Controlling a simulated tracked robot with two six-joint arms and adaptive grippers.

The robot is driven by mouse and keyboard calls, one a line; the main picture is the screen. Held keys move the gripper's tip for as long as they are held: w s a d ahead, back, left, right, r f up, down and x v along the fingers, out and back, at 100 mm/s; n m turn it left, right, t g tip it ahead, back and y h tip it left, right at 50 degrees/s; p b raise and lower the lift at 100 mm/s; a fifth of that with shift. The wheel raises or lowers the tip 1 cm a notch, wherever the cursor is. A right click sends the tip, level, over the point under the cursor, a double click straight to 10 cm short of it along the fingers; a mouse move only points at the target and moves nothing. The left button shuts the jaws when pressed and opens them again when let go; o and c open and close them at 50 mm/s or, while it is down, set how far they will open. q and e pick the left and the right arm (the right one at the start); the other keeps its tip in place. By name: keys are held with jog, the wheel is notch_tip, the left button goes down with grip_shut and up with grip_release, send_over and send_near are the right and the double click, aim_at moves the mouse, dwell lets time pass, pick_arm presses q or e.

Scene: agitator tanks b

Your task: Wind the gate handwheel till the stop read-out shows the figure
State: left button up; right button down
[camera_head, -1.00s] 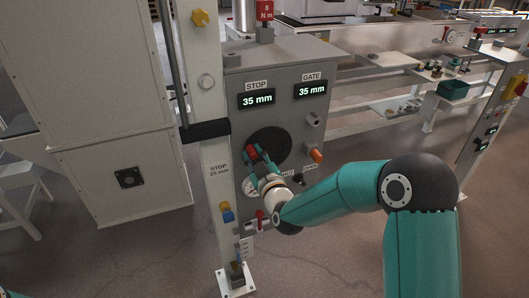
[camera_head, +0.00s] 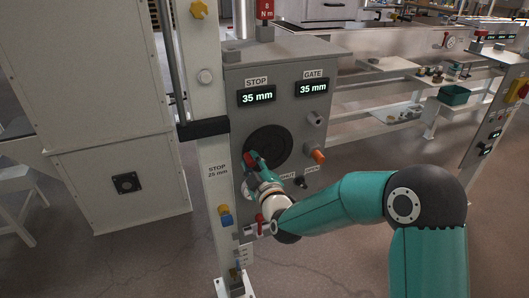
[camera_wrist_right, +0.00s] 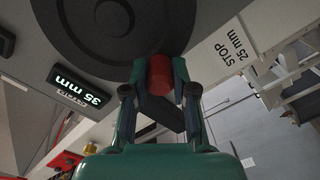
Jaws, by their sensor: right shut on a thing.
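The gate handwheel, a dark round disc (camera_head: 270,147), is on the front of the grey control box (camera_head: 290,80). My right gripper (camera_head: 252,160) is at the wheel's lower left edge. In the right wrist view the gripper (camera_wrist_right: 160,80) is shut on the wheel's red knob (camera_wrist_right: 159,75), with a finger on each side. The STOP read-out (camera_head: 257,96) shows 35 mm. The GATE read-out (camera_head: 312,88) also shows 35 mm. A label on the white post (camera_head: 217,172) reads STOP 25 mm. My left gripper is not in view.
An orange knob (camera_head: 318,156) and a dark knob (camera_head: 300,181) are on the box to the right of my gripper. A small red lever (camera_head: 260,220) is below. A white cabinet (camera_head: 125,185) stands at the left. Open floor lies in front.

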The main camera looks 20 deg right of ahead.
jog(key=shift+d, duration=0.1)
jog(key=f+n+b, duration=0.1)
jog(key=n+b, duration=0.1)
jog(key=shift+d+f+n+b, duration=0.15)
jog(key=shift+f+n+b, duration=0.25)
jog(key=shift+d+f+n+b, duration=0.1)
jog(key=shift+f+n+b, duration=0.3)
jog(key=shift+n, duration=0.3)
jog(key=shift+r+n, duration=0.1)
jog(key=shift+n, duration=0.2)
jog(key=n+b, duration=0.1)
jog(key=d+f+n+b, duration=0.1)
jog(key=n, duration=0.1)
jog(key=shift+f, duration=0.2)
